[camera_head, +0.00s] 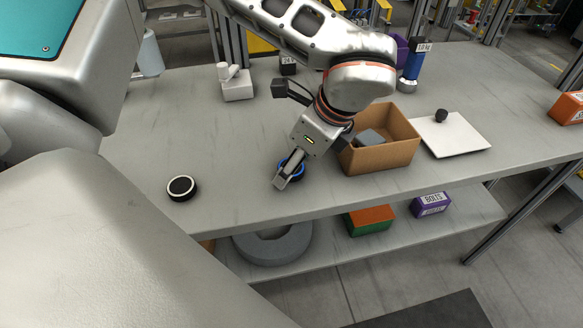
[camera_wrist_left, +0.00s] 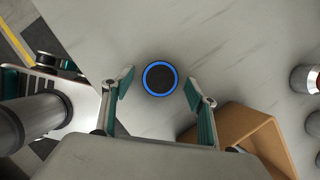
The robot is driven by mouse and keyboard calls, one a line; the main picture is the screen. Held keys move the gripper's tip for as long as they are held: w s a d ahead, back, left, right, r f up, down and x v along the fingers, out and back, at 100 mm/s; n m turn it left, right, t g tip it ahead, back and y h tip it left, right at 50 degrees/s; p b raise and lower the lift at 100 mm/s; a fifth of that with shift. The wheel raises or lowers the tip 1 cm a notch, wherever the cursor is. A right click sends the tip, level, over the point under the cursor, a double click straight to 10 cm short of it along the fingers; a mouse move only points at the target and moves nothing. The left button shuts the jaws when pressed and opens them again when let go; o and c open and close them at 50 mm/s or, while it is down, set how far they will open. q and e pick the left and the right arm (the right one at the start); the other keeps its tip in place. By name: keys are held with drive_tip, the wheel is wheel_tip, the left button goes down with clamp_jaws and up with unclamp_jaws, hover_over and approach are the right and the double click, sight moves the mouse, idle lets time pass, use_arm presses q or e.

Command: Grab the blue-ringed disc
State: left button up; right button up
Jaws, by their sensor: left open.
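The blue-ringed disc (camera_head: 298,174) is dark with a bright blue rim and lies flat on the grey table, left of the cardboard box. In the head view my left gripper (camera_head: 286,173) is right over it and hides part of it. In the left wrist view the whole disc (camera_wrist_left: 160,79) shows between the two spread fingertips of the left gripper (camera_wrist_left: 159,87), with a gap on each side. The left gripper is open and empty. How high the fingertips are above the table is hard to tell. My right gripper is not in view.
A white-ringed disc (camera_head: 182,188) lies to the left on the table (camera_head: 235,205). The open cardboard box (camera_head: 384,159), with a grey item inside, stands close right of the gripper. A white plate (camera_head: 455,138) with a dark knob is farther right.

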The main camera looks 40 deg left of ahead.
use_arm(q)
drive_tip(key=c, duration=1.2)
drive_tip(key=shift+r, duration=0.1)
